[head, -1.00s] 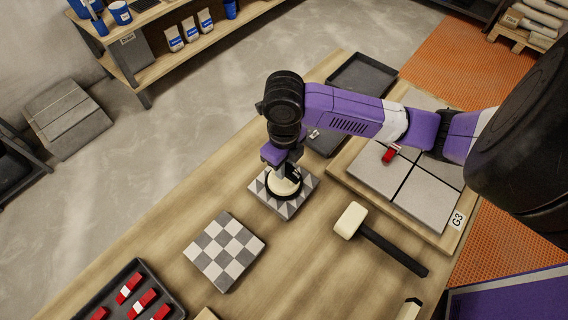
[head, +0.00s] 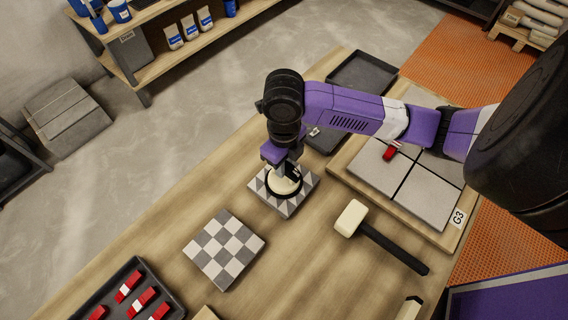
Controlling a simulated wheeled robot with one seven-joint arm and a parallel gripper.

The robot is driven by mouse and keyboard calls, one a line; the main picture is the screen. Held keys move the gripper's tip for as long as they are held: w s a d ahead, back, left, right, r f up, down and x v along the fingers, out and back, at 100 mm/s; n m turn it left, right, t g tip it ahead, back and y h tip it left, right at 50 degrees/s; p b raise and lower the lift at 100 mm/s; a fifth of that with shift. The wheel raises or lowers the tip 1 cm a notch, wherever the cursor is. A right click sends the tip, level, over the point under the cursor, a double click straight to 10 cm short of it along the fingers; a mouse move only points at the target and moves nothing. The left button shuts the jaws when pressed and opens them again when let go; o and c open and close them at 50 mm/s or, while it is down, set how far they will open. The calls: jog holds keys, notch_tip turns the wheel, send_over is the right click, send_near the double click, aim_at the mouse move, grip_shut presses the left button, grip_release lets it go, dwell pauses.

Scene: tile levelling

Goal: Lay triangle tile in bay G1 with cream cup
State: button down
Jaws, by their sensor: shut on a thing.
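The triangle tile (head: 290,207), patterned in grey and white triangles, lies on the wooden table left of the tile board. The cream cup (head: 284,187), with a black ring around it, sits upright on top of the tile. My gripper (head: 289,168) points down and is shut on the cup's upper part; the fingertips are partly hidden. The tile board (head: 447,232) holds grey tiles with dark gaps and carries a G3 label (head: 458,217). My arm covers its far part, and no G1 label shows.
A checkered tile (head: 224,250) lies front left of my gripper. A mallet (head: 380,237) lies between the triangle tile and the board's near side. A dark tray (head: 172,305) holds several red pieces. A red piece (head: 390,153) sits on the board.

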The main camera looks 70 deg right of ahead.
jog(key=c, duration=1.2)
grip_release()
jog(key=shift+r+b, duration=0.3)
jog(key=shift+r, duration=3.6)
